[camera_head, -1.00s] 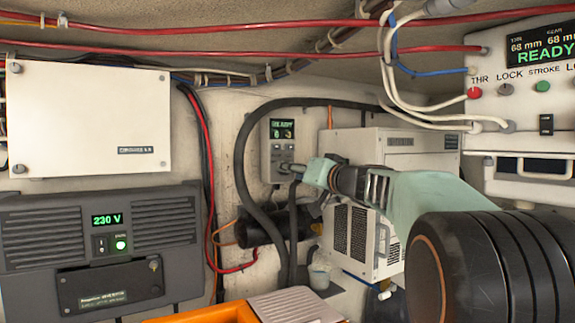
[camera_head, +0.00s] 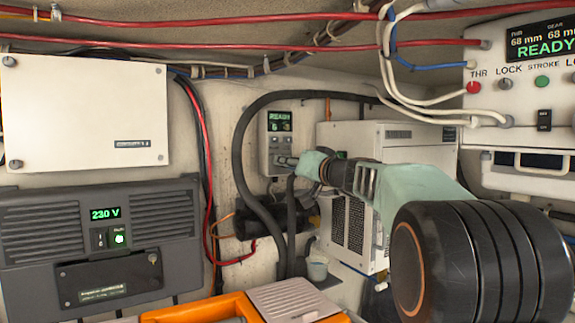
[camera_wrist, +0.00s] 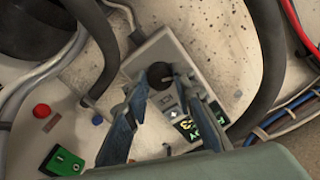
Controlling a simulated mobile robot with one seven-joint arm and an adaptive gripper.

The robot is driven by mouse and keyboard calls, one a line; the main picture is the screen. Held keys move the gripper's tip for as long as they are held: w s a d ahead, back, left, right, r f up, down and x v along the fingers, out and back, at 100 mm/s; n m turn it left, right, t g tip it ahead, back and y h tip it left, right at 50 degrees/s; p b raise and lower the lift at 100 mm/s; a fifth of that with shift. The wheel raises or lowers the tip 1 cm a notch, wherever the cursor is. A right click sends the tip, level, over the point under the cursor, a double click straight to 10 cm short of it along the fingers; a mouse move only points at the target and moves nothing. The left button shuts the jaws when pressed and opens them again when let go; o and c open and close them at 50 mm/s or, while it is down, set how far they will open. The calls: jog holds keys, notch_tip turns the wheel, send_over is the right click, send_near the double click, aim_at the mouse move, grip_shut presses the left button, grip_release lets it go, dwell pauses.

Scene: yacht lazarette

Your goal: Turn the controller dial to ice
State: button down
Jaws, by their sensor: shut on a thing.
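The controller (camera_head: 275,130) is a small light grey box on the back wall with a lit green display reading READY. It also shows tilted in the wrist view (camera_wrist: 180,62). Its dark round dial (camera_wrist: 159,75) sits between the two fingertips of my gripper (camera_wrist: 160,90), which is shut on it. In the head view my gripper (camera_head: 287,161) reaches in from the right and touches the lower part of the controller's face, covering the dial. The dial's pointer and setting marks are too small to read.
A thick black hose (camera_head: 240,160) loops just left of the controller. A white vented unit (camera_head: 348,225) stands behind my arm. White wires (camera_head: 390,85) hang above the arm. An orange case (camera_head: 215,308) lies below. A dark 230 V unit (camera_head: 100,245) is at left.

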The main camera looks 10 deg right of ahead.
jog(key=shift+f+m+b, duration=0.1)
jog(key=shift+m+b, duration=1.55)
jog(key=shift+m, duration=7.25)
jog(key=c, duration=1.6)
grip_release()
jog(key=v, duration=1.2)
